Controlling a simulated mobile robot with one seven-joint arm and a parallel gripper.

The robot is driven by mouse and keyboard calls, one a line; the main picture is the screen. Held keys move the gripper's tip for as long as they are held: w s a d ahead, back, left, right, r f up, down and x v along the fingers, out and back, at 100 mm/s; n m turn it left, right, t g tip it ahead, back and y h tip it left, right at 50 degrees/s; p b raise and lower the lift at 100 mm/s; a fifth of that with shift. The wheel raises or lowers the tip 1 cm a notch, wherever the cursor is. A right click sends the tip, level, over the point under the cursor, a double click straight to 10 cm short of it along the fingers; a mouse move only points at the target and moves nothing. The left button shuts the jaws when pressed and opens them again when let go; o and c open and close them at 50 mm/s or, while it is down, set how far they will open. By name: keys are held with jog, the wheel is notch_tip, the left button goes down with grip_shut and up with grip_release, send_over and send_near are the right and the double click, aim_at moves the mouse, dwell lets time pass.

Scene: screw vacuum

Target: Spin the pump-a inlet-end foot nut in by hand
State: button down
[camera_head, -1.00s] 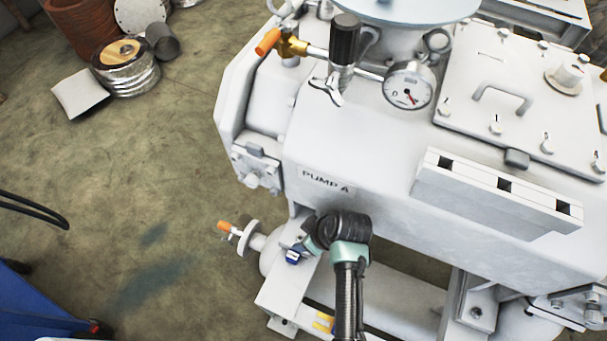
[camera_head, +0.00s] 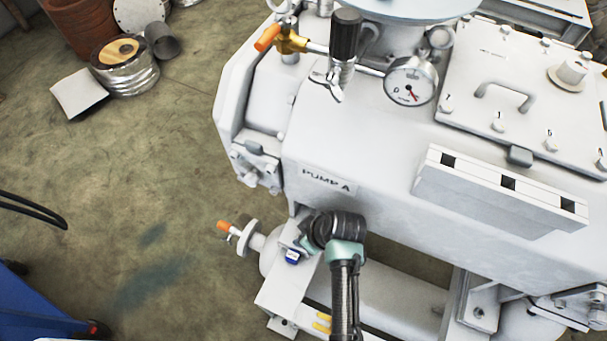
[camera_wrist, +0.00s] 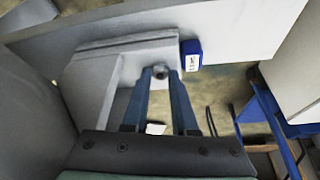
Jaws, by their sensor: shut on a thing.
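The pump labelled PUMP A (camera_head: 327,181) is a large pale grey casing that fills the right of the head view. Its foot (camera_wrist: 105,75) rests on the skid frame, and a small dark foot nut (camera_wrist: 160,71) shows there in the wrist view. My gripper (camera_wrist: 160,76) has its two blue-grey fingertips closed on the sides of this nut. In the head view, my dark wrist hides the nut and most of the fingers. A blue tag (camera_head: 292,257) with a white label is beside the foot; it also shows in the wrist view (camera_wrist: 191,55).
An orange-handled valve (camera_head: 238,235) sticks out left of the frame. A gauge (camera_head: 410,82) and a black-capped fitting (camera_head: 345,40) stand above on the pump. A blue cart (camera_head: 45,305) is at the lower left. Open floor lies between cart and pump.

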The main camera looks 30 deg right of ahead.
jog(key=shift+m+p, duration=0.3)
jog(key=shift+p, duration=0.1)
